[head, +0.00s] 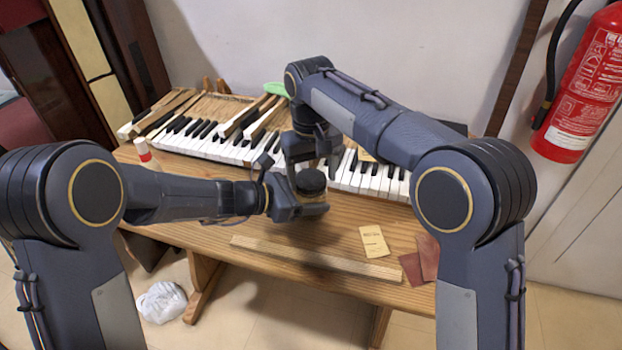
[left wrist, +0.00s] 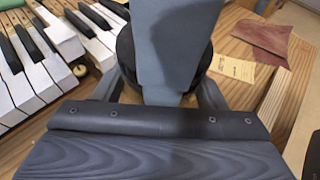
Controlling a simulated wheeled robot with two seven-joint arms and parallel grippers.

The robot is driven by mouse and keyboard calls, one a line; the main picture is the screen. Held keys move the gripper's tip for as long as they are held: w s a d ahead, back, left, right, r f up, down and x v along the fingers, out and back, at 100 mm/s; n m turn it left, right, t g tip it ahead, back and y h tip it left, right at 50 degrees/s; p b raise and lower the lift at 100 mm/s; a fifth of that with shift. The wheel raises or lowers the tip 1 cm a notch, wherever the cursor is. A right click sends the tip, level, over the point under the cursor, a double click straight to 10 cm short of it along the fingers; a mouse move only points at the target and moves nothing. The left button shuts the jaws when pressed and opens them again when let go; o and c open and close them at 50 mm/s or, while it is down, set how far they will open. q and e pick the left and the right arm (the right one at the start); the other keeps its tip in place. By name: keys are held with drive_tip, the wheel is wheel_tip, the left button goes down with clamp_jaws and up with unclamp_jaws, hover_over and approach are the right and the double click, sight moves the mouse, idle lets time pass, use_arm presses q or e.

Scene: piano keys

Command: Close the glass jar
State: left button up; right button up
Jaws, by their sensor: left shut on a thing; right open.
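The glass jar (head: 311,196) is mostly hidden between the fingers of my left gripper (head: 309,208), which is shut on it just above the table. A dark round lid (head: 311,181) shows at the top of the jar; I cannot tell whether it is fastened. My right gripper (head: 311,158) is open, pointing down just above and behind the lid. In the left wrist view, my left gripper (left wrist: 160,92) has its fingers around a dark round edge, probably the lid (left wrist: 125,50), and a grey robot part covers most of it.
Piano keys (head: 208,148) run along the back of the wooden table (head: 205,212). A wooden strip (head: 315,258), a yellow paper (head: 374,241) and reddish sheets (head: 427,257) lie in front.

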drive_tip(key=r, duration=0.2)
drive_tip(key=a+r, duration=0.1)
drive_tip(key=shift+s+a, duration=0.1)
drive_tip(key=shift+s, duration=0.15)
drive_tip(key=shift+w, duration=0.1)
